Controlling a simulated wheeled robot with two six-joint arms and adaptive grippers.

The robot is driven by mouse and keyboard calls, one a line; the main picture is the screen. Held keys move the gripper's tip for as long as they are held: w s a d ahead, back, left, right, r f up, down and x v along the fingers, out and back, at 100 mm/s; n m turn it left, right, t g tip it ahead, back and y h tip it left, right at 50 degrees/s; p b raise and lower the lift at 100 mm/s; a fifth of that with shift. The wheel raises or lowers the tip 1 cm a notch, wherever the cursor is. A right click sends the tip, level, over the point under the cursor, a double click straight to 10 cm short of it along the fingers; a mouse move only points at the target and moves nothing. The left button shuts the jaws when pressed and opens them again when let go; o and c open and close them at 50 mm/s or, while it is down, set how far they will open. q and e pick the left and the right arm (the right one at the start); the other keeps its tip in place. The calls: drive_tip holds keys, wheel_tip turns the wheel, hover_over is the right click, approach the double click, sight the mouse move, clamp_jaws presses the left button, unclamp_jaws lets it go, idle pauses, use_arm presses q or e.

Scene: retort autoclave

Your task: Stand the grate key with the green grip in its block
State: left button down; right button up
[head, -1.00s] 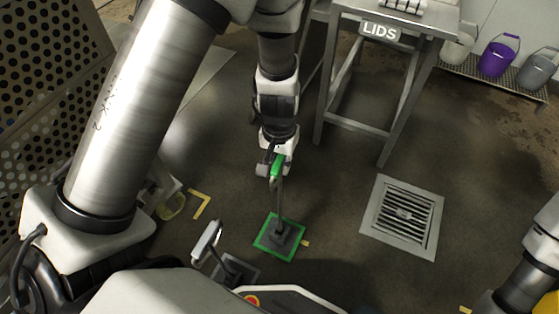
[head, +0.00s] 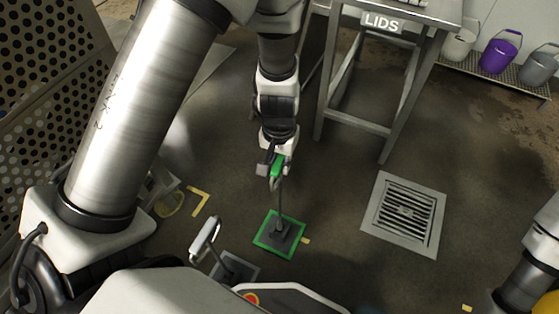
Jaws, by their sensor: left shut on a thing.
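My left gripper (head: 274,163) is shut on the green grip (head: 279,168) of a grate key, above the floor left of the middle of the head view. The key's thin grey shaft (head: 279,200) hangs close to upright from the gripper. Its lower end meets a dark block (head: 283,237) on a plate with a green border (head: 262,244). I cannot tell how deep the tip sits in the block. The gripper hides part of the grip. My right gripper is out of view; only part of my right arm shows at the lower right edge.
A second key with a white grip (head: 205,235) leans in another block (head: 238,268) at the lower left. A floor drain grate (head: 404,214) lies to the right. The LIDS table (head: 382,22) stands behind, with buckets (head: 501,52) on a rack. Perforated metal panels fill the left.

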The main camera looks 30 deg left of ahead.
sight(280, 178)
use_arm(q)
drive_tip(key=shift+f+b, duration=2.35)
drive_tip(key=shift+f, duration=0.35)
drive_tip(key=c, duration=1)
unclamp_jaws()
drive_tip(key=shift+r, duration=0.1)
drive_tip(key=shift+o, duration=0.2)
wheel_tip(280, 178, up, 12)
drive_tip(key=shift+r, duration=0.1)
